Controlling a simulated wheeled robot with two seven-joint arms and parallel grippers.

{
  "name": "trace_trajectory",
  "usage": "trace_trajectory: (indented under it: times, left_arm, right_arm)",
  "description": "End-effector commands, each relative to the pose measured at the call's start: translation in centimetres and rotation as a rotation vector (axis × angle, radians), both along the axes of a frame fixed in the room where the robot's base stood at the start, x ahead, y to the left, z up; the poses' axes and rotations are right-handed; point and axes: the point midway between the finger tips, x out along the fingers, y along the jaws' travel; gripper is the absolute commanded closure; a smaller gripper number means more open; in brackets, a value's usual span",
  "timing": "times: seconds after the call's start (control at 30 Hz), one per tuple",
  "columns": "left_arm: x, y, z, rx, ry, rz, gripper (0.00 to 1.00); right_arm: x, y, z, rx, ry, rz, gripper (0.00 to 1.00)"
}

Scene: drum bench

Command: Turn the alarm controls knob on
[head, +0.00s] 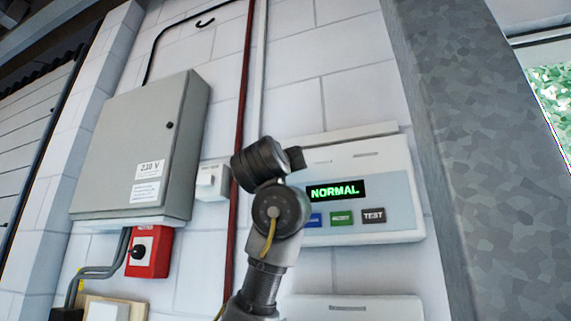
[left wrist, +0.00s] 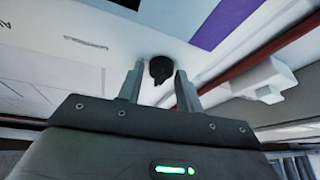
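In the left wrist view, a round black knob (left wrist: 161,70) stands out from a white panel face. My left gripper (left wrist: 160,76) points at it with its two fingers apart. The knob shows between the fingertips, with a gap on each side; I cannot tell how deep it sits between them. In the head view, the alarm panel (head: 402,215) is a white wall box with a green "NORMAL" display (head: 335,190) and several coloured labels. My left arm covers the panel's left part, so the knob and fingertips are hidden there. My right gripper is not in view.
A grey 230 V cabinet (head: 135,140) hangs on the wall at left, above a red box (head: 150,252) with a black knob. A small white switch box (head: 212,180) and red pipe (head: 242,90) are left of the panel. A grey column (head: 480,150) stands at right.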

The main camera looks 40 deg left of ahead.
Motion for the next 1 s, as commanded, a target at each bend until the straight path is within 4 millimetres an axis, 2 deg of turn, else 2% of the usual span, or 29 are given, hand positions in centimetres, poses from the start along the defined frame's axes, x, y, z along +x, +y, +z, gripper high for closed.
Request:
trace_trajectory:
  times: [0.03,0.2,0.23,0.57,1.0]
  left_arm:
    - [0.0,0.0,0.0,0.0,0.0,0.0,0.71]
    - [0.0,0.0,0.0,0.0,0.0,0.0,0.94]
    - [-0.1,-0.4,0.1,0.001,0.0,0.001,0.95]
    - [0.0,0.0,-0.1,0.059,0.02,-0.002,0.95]
    - [-0.2,0.3,-0.2,0.39,0.132,-0.004,0.95]
  right_arm:
    - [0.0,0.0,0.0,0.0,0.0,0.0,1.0]
    - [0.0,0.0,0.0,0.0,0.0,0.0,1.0]
    - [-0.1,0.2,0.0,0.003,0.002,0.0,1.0]
    - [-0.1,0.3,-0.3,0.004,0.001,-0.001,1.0]
    - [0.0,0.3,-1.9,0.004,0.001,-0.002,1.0]
